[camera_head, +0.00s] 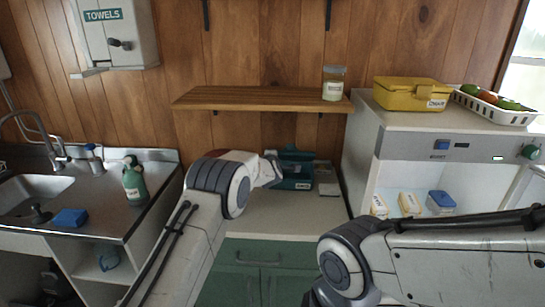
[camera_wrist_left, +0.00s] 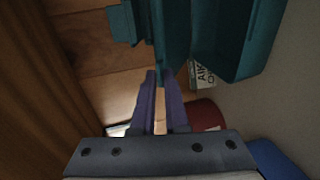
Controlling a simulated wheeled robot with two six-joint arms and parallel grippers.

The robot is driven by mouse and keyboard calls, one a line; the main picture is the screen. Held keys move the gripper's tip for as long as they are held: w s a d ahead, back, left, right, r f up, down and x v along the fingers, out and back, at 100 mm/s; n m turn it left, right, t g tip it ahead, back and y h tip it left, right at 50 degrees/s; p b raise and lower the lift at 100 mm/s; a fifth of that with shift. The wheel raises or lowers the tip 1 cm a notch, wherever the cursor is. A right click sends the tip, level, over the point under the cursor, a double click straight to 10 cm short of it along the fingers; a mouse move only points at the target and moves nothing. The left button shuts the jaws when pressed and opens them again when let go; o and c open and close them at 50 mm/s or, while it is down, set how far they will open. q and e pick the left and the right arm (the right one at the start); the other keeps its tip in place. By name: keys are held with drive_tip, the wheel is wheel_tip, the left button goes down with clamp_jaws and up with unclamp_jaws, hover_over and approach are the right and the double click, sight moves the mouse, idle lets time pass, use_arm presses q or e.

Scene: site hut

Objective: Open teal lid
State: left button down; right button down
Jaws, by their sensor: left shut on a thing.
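The teal box (camera_head: 299,184) stands at the back of the counter under the wooden shelf, partly behind my left gripper. Its teal lid (camera_head: 292,153) shows at the top rear. In the left wrist view the lid (camera_wrist_left: 172,30) is a teal panel apart from the box body (camera_wrist_left: 233,45), with a gap between them. My left gripper (camera_head: 277,169) is at the box's left side. In the left wrist view its purple fingertips (camera_wrist_left: 158,78) are shut on the lid's edge. My right gripper is out of view; only my right arm shows.
A wooden shelf (camera_head: 250,97) with a jar (camera_head: 333,84) hangs above the counter. A white cabinet (camera_head: 365,150) stands close on the right. A sink (camera_head: 35,190) and green bottle (camera_head: 133,182) are at left. The counter front (camera_head: 270,222) is clear.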

use_arm(q)
drive_tip(key=shift+r, duration=0.1)
drive_tip(key=c, duration=1)
unclamp_jaws()
drive_tip(key=shift+s, duration=0.15)
drive_tip(key=b+v, duration=0.3)
drive_tip(key=v, duration=0.7)
drive_tip(key=shift+b, duration=0.35)
drive_tip(key=shift+s+r, duration=0.1)
